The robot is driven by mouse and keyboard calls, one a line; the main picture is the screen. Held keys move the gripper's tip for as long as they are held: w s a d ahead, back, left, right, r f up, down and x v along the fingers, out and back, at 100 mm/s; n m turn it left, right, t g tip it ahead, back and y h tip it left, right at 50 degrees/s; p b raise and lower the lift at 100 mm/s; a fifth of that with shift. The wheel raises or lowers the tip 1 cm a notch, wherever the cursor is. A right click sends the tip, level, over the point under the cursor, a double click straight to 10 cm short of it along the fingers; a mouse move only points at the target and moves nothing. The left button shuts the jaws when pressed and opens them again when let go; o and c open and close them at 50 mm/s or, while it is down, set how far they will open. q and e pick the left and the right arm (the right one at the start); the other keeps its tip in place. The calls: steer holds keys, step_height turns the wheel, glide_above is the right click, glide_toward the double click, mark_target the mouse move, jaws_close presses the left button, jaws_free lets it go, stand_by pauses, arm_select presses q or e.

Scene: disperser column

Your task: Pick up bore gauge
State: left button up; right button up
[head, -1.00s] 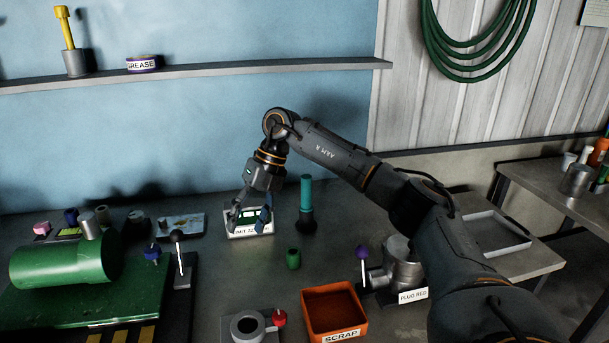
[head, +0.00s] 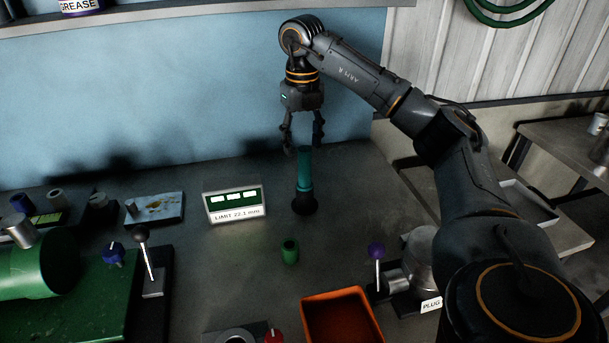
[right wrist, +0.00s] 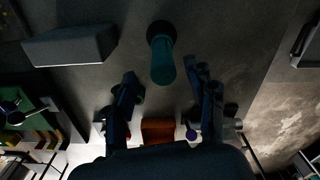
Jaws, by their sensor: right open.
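The bore gauge appears to be the upright teal cylinder (head: 304,170) on a dark round base, standing on the bench in the head view. Its top also shows in the right wrist view (right wrist: 163,68), just beyond the fingers and a little left of the gap's middle. My right gripper (head: 303,150) is open and empty, pointing down, with its fingertips around the height of the cylinder's top. The open fingers also show in the right wrist view (right wrist: 165,85). I cannot tell whether they touch the cylinder. My left gripper is not in view.
A "LIMIT 22.1 mm" display (head: 235,204) stands left of the cylinder. A small green cup (head: 290,251) and an orange bin (head: 342,318) are in front. A purple-knobbed lever (head: 377,252) stands to the right. Green machinery (head: 60,285) fills the left. The bench around the cylinder is clear.

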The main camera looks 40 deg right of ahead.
mark_target(305, 164)
steer(key=shift+f, duration=0.5)
steer(key=shift+d+f, duration=0.1)
steer(key=shift+f, duration=0.45)
steer(key=f, duration=0.2)
steer(key=f+p, duration=0.1)
steer(key=shift+s+f, duration=0.25)
steer(key=shift+s, duration=0.05)
steer(key=shift+f, duration=0.5)
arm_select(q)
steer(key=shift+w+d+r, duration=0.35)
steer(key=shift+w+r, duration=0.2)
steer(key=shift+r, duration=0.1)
arm_select(e)
jaws_close()
